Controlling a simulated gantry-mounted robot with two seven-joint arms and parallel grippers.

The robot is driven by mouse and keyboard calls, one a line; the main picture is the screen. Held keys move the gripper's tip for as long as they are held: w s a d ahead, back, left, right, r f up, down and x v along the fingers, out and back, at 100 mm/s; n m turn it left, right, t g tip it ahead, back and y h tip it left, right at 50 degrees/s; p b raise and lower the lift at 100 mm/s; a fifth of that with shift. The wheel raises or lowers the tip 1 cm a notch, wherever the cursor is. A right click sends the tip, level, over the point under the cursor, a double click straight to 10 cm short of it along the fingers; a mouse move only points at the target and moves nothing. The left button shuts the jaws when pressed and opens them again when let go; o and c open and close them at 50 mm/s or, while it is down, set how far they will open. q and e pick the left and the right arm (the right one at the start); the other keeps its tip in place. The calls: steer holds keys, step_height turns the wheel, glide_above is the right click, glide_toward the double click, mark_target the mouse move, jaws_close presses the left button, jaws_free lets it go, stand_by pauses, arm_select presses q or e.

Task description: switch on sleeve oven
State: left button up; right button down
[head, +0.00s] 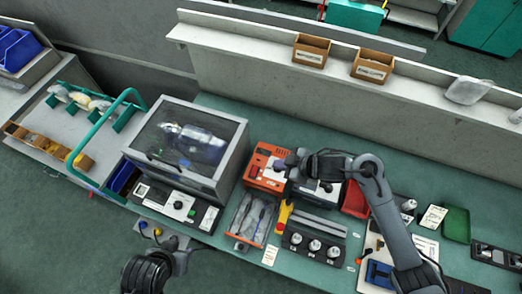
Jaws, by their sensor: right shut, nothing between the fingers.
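An orange box-shaped unit (267,182) with light panels on its top stands on the green bench, right of the clear-lidded cabinet; I take it to be the sleeve oven, but its label is not readable. My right gripper (280,168) is shut and empty at the unit's right side, over or close to its top; I cannot tell if it touches. The gripper and wrist hide part of the unit and a grey-white device behind it. The state of its switch is too small to tell. My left gripper (172,242) is low at the left, by the bench's front edge, its fingers unclear.
A clear-lidded cabinet (218,128) with a front control panel stands to the left. In front of the unit are a tray of tools (237,230), a yellow-handled tool (284,216) and a block with metal knobs (296,241). A red bin (355,203) stands to the right.

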steer(key=shift+w, duration=0.1)
stand_by(0.3)
steer(key=b, duration=0.1)
glide_above(255, 166)
steer(key=s+d, duration=0.2)
step_height(255, 166, down, 7)
steer(key=shift+s+d+r, duration=0.1)
steer(key=shift+s, duration=0.05)
steer(key=shift+w+f, duration=0.25)
steer(key=shift+f, duration=0.9)
steer(key=shift+w+d+f, duration=0.15)
steer(key=shift+f, duration=0.7)
